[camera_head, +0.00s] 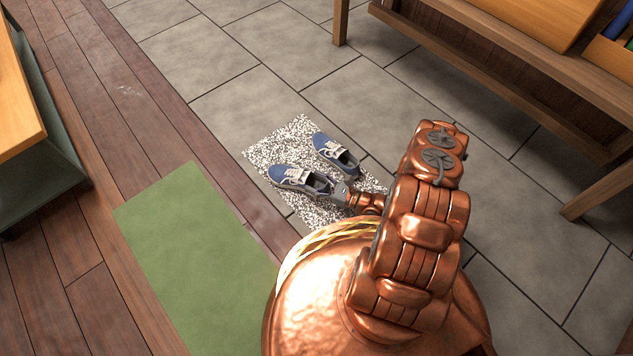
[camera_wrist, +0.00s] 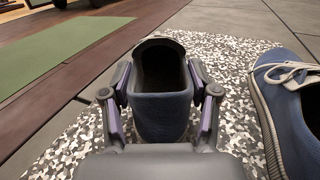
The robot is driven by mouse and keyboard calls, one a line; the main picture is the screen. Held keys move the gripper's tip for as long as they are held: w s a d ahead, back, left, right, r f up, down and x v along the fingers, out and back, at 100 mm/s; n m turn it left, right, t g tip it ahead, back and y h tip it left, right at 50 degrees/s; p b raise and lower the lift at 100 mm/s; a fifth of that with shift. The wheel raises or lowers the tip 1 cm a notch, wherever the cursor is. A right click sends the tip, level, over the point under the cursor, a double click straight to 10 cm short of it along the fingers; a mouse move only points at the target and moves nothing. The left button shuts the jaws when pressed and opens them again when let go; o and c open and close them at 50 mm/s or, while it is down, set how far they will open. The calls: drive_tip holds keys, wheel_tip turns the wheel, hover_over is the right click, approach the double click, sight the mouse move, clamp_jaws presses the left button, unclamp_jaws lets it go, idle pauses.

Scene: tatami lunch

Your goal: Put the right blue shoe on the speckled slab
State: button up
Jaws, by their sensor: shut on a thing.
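Two blue shoes with white laces are at the speckled slab (camera_head: 278,143), toes pointing to the upper left in the head view. My gripper (camera_head: 333,190) is shut on the heel of the nearer blue shoe (camera_head: 291,178). In the wrist view my gripper (camera_wrist: 161,115) has one finger on each side of this shoe's heel (camera_wrist: 162,110). The held shoe is upright over the slab; I cannot tell if its sole touches. The other blue shoe (camera_head: 336,153) stands on the slab, at the right in the wrist view (camera_wrist: 295,105), apart from the held one. Which is the right-foot shoe is unclear.
A green mat (camera_head: 195,255) lies left of the slab on the wooden floor (camera_head: 120,130). Grey tiles (camera_head: 250,100) surround the slab's far side. A wooden bench (camera_head: 560,80) stands at the upper right. A table (camera_head: 20,100) is at the left edge.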

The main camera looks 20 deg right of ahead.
drive_tip(key=shift+f, duration=0.15)
drive_tip(key=o, duration=1.7)
drive_tip(key=shift+c, duration=0.2)
drive_tip(key=shift+d, duration=0.1)
drive_tip(key=v, duration=1.2)
